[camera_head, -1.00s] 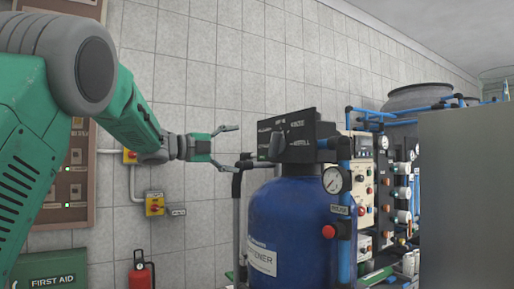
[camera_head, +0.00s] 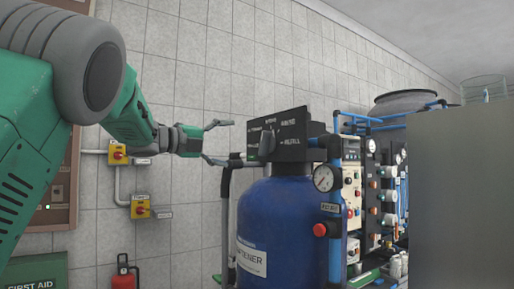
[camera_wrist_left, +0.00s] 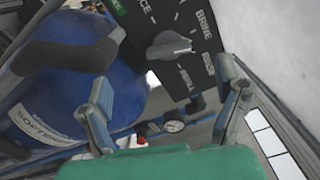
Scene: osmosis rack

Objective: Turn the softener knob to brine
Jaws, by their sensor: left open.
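The softener is a blue tank (camera_head: 282,215) with a black control head (camera_head: 292,132) on top. The head's front carries the dark grey softener knob (camera_head: 267,143) with white labels around it. In the left wrist view the knob (camera_wrist_left: 168,45) shows close up beyond the jaws, with BRINE printed to its upper right; which label it points at is unclear. My left gripper (camera_head: 218,142) is open and empty, at about the knob's height and to its left in the head view. Its fingers (camera_wrist_left: 168,92) are apart and do not touch the knob. My right gripper is not in view.
A black hose or handle (camera_head: 228,185) rises just below my left gripper, beside the tank. A gauge (camera_head: 324,178) and blue pipes stand right of the tank. A large grey panel (camera_head: 460,190) fills the right. Yellow switch boxes (camera_head: 140,206) are on the tiled wall.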

